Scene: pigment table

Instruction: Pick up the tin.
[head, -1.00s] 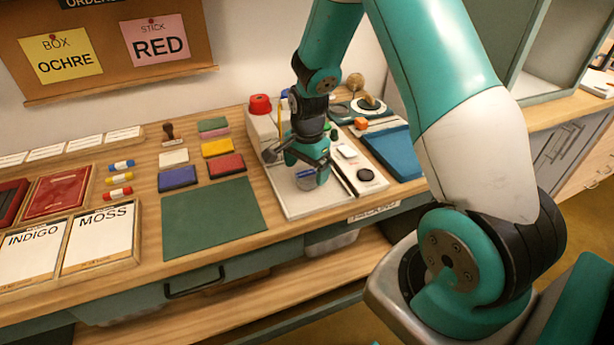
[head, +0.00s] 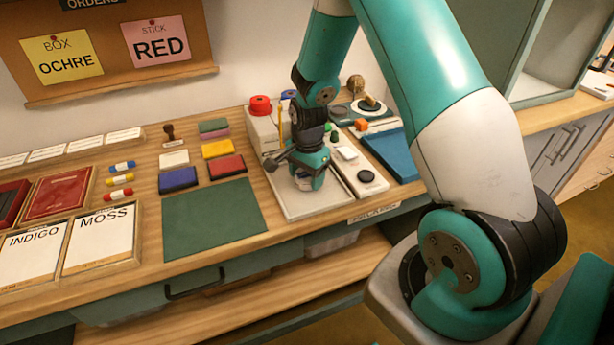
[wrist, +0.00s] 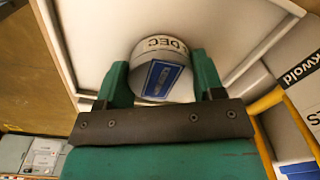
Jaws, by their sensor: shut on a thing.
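The tin (wrist: 163,72) is round and pale grey, with a blue label and dark lettering that reads "DEC". In the wrist view it sits between the two green fingers of my gripper (wrist: 161,84), which are shut on its sides. In the head view my gripper (head: 306,172) is low over the white tray, and only a little of the tin (head: 303,184) shows beneath it. I cannot tell whether the tin touches the tray. Its far side and base are hidden.
The white tray (head: 309,208) has a raised rim. To its right are a pale strip with a black disc (head: 366,176) and a blue mat (head: 397,153). A bare green mat (head: 212,217) lies to the left. A red-topped item (head: 260,105) stands behind.

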